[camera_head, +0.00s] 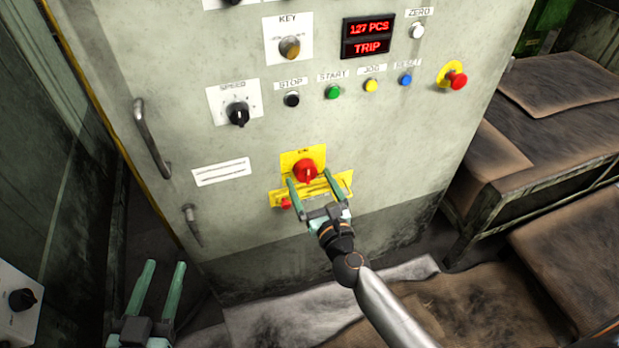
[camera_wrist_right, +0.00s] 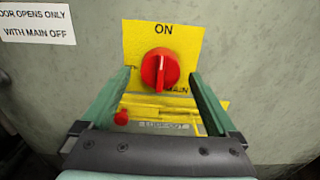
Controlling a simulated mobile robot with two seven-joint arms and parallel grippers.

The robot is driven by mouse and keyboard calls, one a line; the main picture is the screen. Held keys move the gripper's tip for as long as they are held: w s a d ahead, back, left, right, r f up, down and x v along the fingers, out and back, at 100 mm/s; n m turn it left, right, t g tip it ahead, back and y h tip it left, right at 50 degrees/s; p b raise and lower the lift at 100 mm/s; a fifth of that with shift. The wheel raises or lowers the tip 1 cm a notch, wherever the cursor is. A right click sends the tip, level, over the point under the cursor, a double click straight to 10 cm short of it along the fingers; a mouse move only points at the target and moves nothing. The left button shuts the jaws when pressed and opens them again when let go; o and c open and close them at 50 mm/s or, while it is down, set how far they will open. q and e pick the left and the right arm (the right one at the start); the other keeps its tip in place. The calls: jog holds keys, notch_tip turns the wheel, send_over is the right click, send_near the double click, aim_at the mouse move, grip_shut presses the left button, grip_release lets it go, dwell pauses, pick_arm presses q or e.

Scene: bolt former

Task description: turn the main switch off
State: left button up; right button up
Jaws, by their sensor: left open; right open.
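The main switch is a red rotary knob (camera_head: 306,171) on a yellow plate (camera_head: 290,156), low on the cabinet front. In the right wrist view the knob (camera_wrist_right: 160,69) has its pale pointer line upright, under the word ON. My right gripper (camera_head: 309,184) is open, its green fingers spread to either side below the knob. In the wrist view the fingertips are left and right of the knob's lower part; contact cannot be told. My left gripper (camera_head: 163,266) is open and empty at the lower left, away from the switch.
Below the knob are a yellow lockout strip (camera_wrist_right: 180,105) and a small red part (camera_wrist_right: 121,118). The cabinet (camera_head: 200,60) carries a door handle (camera_head: 150,140), several buttons, a red emergency stop (camera_head: 456,80) and a display (camera_head: 368,37) reading TRIP. Brown-topped crates (camera_head: 560,130) stand at right.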

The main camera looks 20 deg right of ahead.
jog(key=shift+w, duration=0.55)
jog(key=c, duration=1.3)
